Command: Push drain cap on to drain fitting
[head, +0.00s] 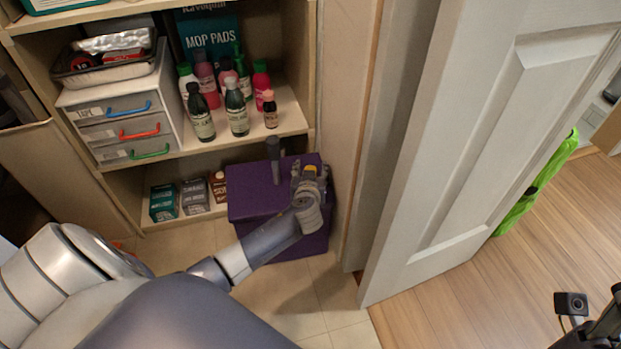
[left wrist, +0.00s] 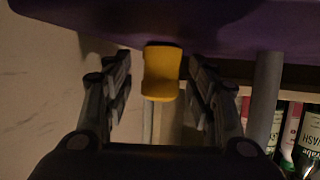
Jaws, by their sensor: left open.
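A yellow piece, which looks like the drain cap (left wrist: 161,75), sits between the fingers of my left gripper (left wrist: 160,68) in the left wrist view, with a gap on each side. It sits against the edge of a purple box (left wrist: 215,22). In the head view my left gripper (head: 309,172) is at the right part of the purple box (head: 250,205), open, with some yellow (head: 309,169) showing at it. I cannot make out a separate drain fitting. A dark part of my right arm's end (head: 598,325) shows at the lower right; its fingers are not clear.
A grey post (head: 274,160) stands at the box, left of the gripper. Shelves hold bottles (head: 238,110), a drawer unit (head: 120,125) and small boxes (head: 180,200). A white door (head: 470,150) stands ajar at right. Tile floor (head: 300,300) is clear in front.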

